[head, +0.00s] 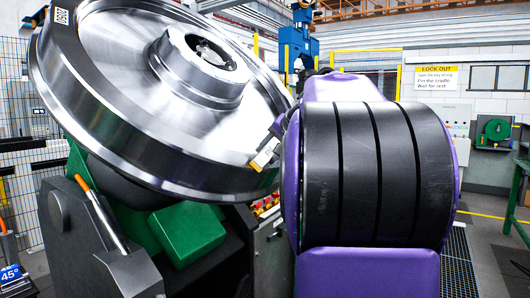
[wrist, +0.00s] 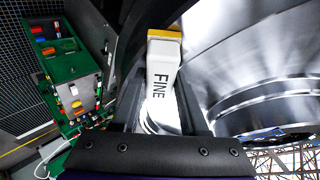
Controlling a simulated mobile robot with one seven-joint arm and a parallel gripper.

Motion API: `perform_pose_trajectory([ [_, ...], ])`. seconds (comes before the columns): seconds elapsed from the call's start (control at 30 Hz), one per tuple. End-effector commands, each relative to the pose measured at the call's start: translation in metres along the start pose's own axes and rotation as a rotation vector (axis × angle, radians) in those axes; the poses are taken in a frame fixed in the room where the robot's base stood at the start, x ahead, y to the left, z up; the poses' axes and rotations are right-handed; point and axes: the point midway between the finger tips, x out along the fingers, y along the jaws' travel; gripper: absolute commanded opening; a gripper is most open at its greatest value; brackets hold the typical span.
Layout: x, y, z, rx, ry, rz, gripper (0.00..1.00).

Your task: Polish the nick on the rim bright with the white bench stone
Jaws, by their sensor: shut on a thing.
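The large steel rail wheel (head: 130,80) sits tilted, with its bright face up and its rim (head: 150,175) sweeping round the near side. My gripper (wrist: 165,95) is shut on the white bench stone (wrist: 163,80), which is marked FINE and has a yellow end. The stone also shows in the head view (head: 265,153), at the right side of the rim. It overlaps the rim there, but I cannot tell whether it touches. My purple and black arm hides much of the gripper in the head view. I cannot make out the nick.
A dark grey cradle (head: 85,240) with green blocks (head: 187,232) stands below the wheel. An orange-tipped lever (head: 98,210) rises at its front. A green panel with coloured parts (wrist: 70,75) lies left in the wrist view. A LOCK OUT sign (head: 436,78) hangs behind.

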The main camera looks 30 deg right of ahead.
Motion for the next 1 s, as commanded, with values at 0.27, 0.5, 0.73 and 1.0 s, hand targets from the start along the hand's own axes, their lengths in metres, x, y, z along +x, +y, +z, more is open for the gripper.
perform_pose_trajectory([
  [0.27,0.009,0.011,-0.014,0.001,0.000,0.000,0.00],
  [0.5,0.009,0.011,-0.013,0.000,-0.002,0.000,0.00],
  [0.73,0.005,0.005,-0.004,-0.003,-0.004,0.000,0.00],
  [1.0,-0.003,-0.006,0.010,-0.001,-0.005,0.000,0.00],
])
